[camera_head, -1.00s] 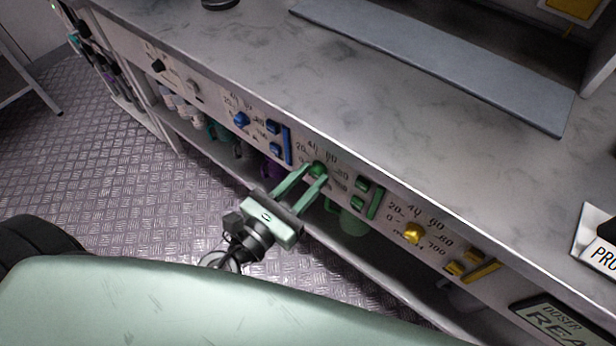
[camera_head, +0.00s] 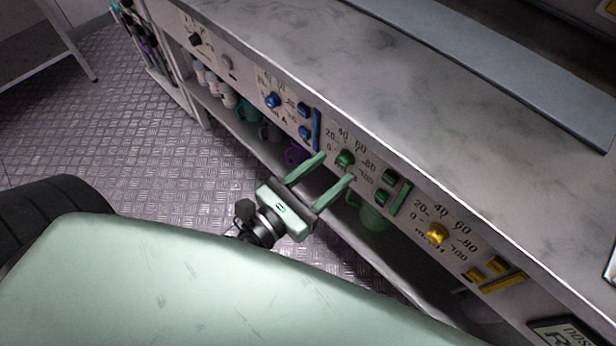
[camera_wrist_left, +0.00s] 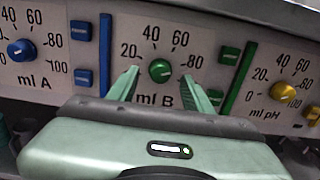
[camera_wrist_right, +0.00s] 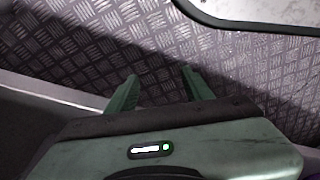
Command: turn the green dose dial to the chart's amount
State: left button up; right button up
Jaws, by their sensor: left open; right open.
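The green dose dial (camera_head: 345,159) is on the slanted front panel, with a printed scale from 0 to 100 around it. In the left wrist view the green dial (camera_wrist_left: 160,70) sits above the label "ml B"; I cannot tell its exact setting. My left gripper (camera_head: 338,166) is open in front of the dial, fingers spread to either side and a little short of it, apart from it. My right gripper (camera_wrist_right: 159,75) shows only in its wrist view, open and empty over the metal floor. No chart can be read in the current views.
A blue dial (camera_head: 273,100) is left of the green one and a yellow dial (camera_head: 437,234) right of it. Green buttons (camera_head: 382,198) and a green bar (camera_head: 400,199) are close beside the left gripper's right finger. A green jug (camera_head: 373,218) stands on the shelf below.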

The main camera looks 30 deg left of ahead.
pick_arm(q)
jog(key=b+v, duration=0.4)
jog(key=v, duration=0.2)
pick_arm(e)
notch_tip(320, 180, up, 15)
jog(key=w+t, duration=0.1)
jog(key=w, duration=0.1)
jog(key=shift+w, duration=0.15)
